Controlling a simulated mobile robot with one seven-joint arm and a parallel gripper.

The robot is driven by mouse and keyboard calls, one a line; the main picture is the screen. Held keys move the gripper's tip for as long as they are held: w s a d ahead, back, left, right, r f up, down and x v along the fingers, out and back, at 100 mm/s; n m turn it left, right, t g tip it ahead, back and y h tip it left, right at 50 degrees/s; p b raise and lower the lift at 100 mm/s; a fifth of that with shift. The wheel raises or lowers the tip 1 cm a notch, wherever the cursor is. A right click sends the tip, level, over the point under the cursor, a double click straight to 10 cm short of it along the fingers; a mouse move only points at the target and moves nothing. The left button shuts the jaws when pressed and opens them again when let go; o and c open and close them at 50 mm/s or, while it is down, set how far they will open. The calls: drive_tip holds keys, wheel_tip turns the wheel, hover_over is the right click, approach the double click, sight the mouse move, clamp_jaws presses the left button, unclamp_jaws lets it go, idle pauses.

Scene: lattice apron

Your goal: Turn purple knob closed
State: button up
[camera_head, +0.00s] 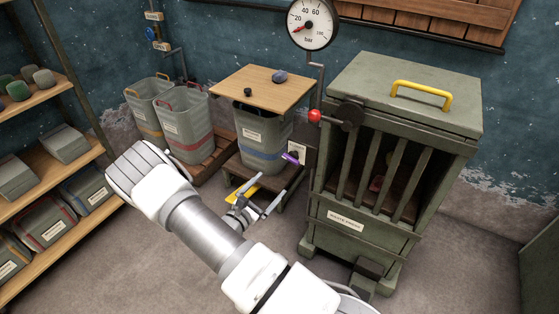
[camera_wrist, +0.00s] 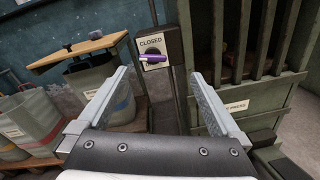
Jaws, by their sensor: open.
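The purple knob (camera_head: 290,157) sits on a pale plate on a dark post beside the slatted press. In the wrist view the purple knob (camera_wrist: 154,58) is a bar handle lying nearly level, just under the word CLOSED on its plate (camera_wrist: 151,41). My gripper (camera_head: 269,187) is open and empty, below and to the left of the knob in the head view. In the wrist view the knob shows beyond and between the two spread fingers of my gripper (camera_wrist: 160,73), apart from both.
The green slatted press (camera_head: 335,195), with a red-tipped lever (camera_head: 315,116), stands right of the knob. A lidded bin (camera_head: 262,140) on a low pallet stands left. A shelf of bins (camera_head: 50,205) is at far left.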

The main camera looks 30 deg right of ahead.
sight(290, 160)
drive_tip(key=shift+n+t, duration=0.4)
drive_tip(key=shift+n, duration=0.2)
drive_tip(key=b+x, duration=0.1)
drive_tip(key=x, duration=0.4)
drive_tip(key=f+b+x, duration=0.1)
drive_tip(key=x, duration=0.5)
drive_tip(key=w+f+b+x, duration=0.1)
drive_tip(key=x, duration=0.5)
drive_tip(key=shift+a+b, duration=0.2)
drive_tip(key=shift+b, duration=0.2)
drive_tip(key=shift+f, duration=0.1)
drive_tip(key=c, duration=1.2)
drive_tip(key=shift+o, duration=0.2)
